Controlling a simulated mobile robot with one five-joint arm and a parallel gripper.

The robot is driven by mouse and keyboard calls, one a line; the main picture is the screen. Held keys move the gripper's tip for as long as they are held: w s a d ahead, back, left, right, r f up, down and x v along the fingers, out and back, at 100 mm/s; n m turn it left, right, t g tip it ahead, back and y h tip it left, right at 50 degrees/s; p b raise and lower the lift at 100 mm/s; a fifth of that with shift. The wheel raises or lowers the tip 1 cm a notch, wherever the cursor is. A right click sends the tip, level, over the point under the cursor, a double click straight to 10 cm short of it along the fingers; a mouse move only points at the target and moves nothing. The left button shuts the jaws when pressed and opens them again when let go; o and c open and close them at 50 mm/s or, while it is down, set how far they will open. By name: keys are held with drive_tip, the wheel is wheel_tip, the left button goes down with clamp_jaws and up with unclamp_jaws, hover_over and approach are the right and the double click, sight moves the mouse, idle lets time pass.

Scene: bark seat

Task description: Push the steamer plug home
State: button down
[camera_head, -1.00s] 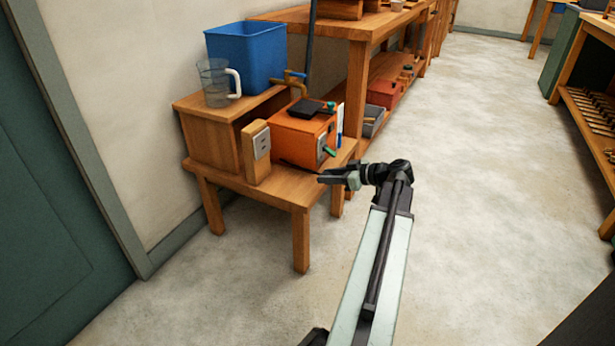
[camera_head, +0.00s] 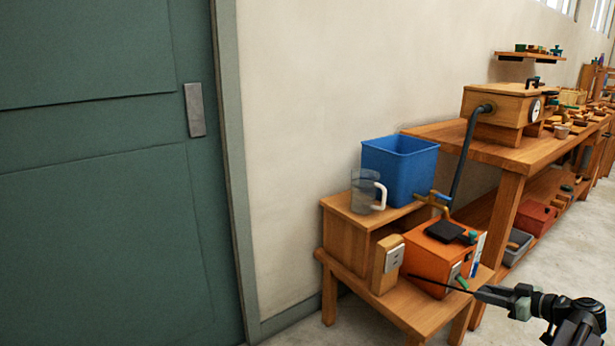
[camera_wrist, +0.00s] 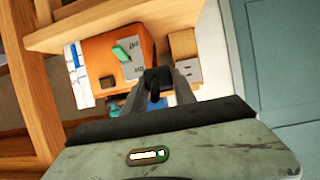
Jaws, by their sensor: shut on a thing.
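The orange steamer (camera_head: 432,262) stands on a low wooden table, with a black pad on top and a green lever at its front; it also shows in the wrist view (camera_wrist: 97,52). The socket (camera_head: 394,258) is a pale plate on an upright wooden block left of the steamer; it also shows in the wrist view (camera_wrist: 189,69). My gripper (camera_head: 481,292) is at the table's front right, apart from the socket. In the wrist view it is shut on the black plug (camera_wrist: 157,78). A thin dark cord (camera_head: 432,282) runs between the gripper and the steamer's side. The plug's prongs are hidden.
A blue bin (camera_head: 400,168) and a clear jug (camera_head: 367,193) stand on a wooden box behind the socket. A hose (camera_head: 465,152) rises to a wooden chest (camera_head: 502,108) on the long bench. A green door (camera_head: 100,180) fills the left. Floor at the right is clear.

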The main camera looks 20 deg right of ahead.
wheel_tip(320, 180, up, 42)
drive_tip(key=p, duration=3.9)
drive_tip(key=shift+r, duration=0.2)
drive_tip(key=shift+d, duration=0.15)
